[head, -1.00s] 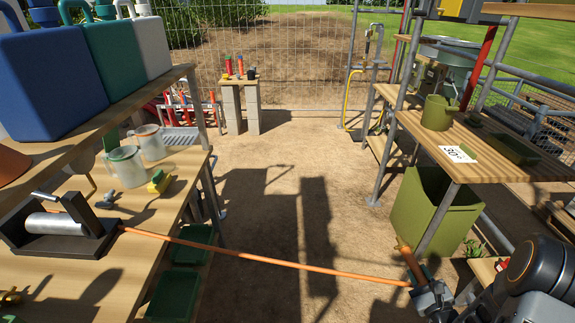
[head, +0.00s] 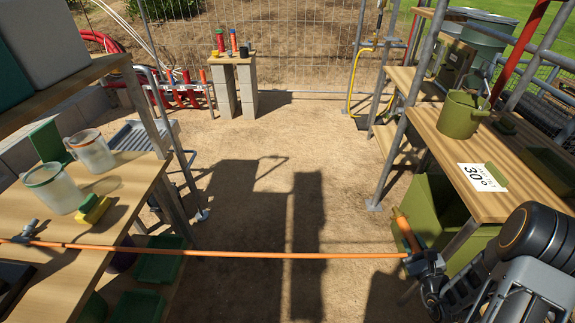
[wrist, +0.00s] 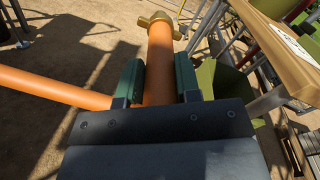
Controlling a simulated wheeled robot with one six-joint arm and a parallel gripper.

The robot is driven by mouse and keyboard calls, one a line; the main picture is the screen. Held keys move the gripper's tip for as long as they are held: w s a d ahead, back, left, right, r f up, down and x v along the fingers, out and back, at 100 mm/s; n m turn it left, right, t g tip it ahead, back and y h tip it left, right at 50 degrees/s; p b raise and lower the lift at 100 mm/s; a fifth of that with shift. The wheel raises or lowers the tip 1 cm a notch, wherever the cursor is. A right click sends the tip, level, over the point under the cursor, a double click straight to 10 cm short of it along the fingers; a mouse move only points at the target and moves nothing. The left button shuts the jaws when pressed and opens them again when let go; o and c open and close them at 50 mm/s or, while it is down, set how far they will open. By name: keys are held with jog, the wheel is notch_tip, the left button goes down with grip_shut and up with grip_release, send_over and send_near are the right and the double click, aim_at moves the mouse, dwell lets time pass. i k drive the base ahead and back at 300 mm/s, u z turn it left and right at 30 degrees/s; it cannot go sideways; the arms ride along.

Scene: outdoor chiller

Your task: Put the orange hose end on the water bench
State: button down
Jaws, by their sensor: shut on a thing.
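The orange hose end (head: 404,228) sticks up from my gripper (head: 412,261) at the right of the head view. In the wrist view the hose end (wrist: 160,55), with a brass-coloured fitting at its tip, passes between the green finger pads of my gripper (wrist: 159,85), which is shut on it. The hose (head: 250,253) runs taut leftward across the aisle, over the left workbench. A small wooden-topped bench (head: 243,59) on grey blocks stands at the back by the fence, with several small items on it. No label shows which is the water bench.
The left workbench (head: 130,190) holds two jugs and a yellow sponge. The right shelf (head: 478,205) holds a green pot (head: 460,115) and a "30" sign (head: 482,177). A green bin (head: 440,215) stands below it. The sandy aisle (head: 270,140) between is clear.

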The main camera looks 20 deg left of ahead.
aim_at(105, 217)
jog(key=u, duration=1.6)
